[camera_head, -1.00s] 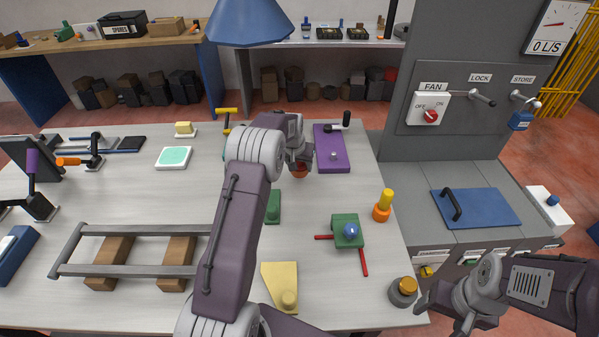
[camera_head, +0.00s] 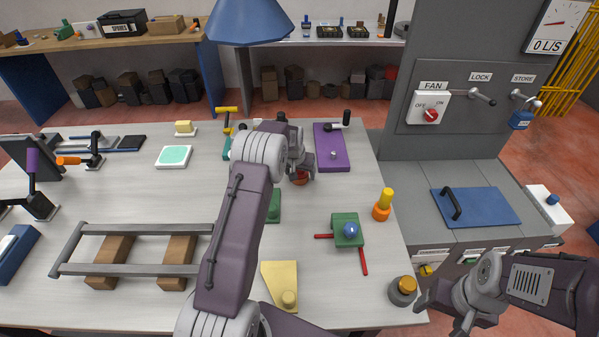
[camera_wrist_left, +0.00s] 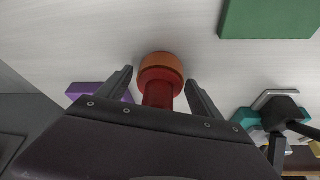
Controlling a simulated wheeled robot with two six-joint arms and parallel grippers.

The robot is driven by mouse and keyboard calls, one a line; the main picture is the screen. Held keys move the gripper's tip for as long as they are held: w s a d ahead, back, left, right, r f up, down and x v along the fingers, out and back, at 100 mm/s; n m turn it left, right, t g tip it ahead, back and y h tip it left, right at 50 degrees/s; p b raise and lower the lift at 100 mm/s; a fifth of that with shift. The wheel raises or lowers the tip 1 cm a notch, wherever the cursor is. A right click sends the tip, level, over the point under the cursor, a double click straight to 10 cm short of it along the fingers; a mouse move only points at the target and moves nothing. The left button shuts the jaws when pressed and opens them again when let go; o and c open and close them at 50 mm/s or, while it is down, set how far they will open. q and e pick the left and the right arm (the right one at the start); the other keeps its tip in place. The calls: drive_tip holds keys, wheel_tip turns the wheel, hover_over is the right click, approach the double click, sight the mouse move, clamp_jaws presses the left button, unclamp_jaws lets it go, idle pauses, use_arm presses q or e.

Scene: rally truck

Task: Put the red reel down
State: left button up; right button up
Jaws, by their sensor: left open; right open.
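The red reel (camera_head: 300,178) stands on the wooden table top, left of the purple plate's lower edge. In the left wrist view the reel (camera_wrist_left: 160,85) shows an orange-red disc end and a darker red stem between the fingers. My left gripper (camera_head: 302,168) is at the reel, with its two fingers (camera_wrist_left: 158,88) open on either side and a visible gap to each. The arm hides part of the reel in the head view. My right gripper (camera_head: 447,318) is open and empty, off the table's front right corner.
A purple plate with a crank (camera_head: 332,150) lies just right of the reel. A green block (camera_head: 273,206) is below it, and a green vise with red bars (camera_head: 347,231) and an orange-yellow reel (camera_head: 382,206) stand to the right. Table between them is clear.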

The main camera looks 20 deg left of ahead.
use_arm(q)
drive_tip(key=shift+r, duration=0.3)
drive_tip(key=v, duration=1.1)
drive_tip(key=shift+s+r, duration=0.15)
drive_tip(key=shift+r, duration=0.2)
drive_tip(key=s+d+f+g, duration=0.1)
drive_tip(key=s+d, duration=0.3)
drive_tip(key=s, duration=0.5)
drive_tip(key=s+d+f+m+g, duration=0.1)
drive_tip(key=s+d+f, duration=0.1)
drive_tip(key=s, duration=0.8)
drive_tip(key=s+d+f+g, duration=0.1)
drive_tip(key=s+d, duration=0.4)
drive_tip(key=s, duration=0.4)
drive_tip(key=shift+s+d+f+h, duration=0.3)
drive_tip(key=shift+s+f+h, duration=0.1)
drive_tip(key=shift+f, duration=0.1)
